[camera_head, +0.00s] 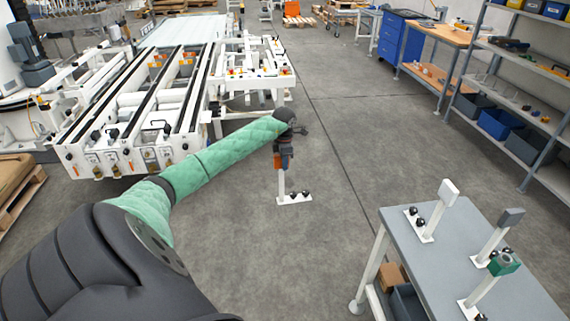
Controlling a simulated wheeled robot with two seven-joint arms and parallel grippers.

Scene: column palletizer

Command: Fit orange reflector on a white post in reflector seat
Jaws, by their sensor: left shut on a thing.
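The orange reflector (278,162) shows as a small orange patch beside my left gripper (285,158), near the middle of the view. My left gripper is shut on the reflector unit at its upper end. Its white post (281,184) hangs straight down below the fingers, about upright. At its lower end is a white foot plate (295,199) with dark knobs. I cannot tell whether the foot touches the floor or is in the air. The fingers hide part of the reflector. I cannot make out the reflector seat for certain. My right gripper is out of view.
A white conveyor machine (140,110) stands at the back left. A grey table (470,250) at the lower right carries several white posts, one with a green head (503,264). Shelves (520,95) and a workbench (440,32) line the right. The grey floor between is clear.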

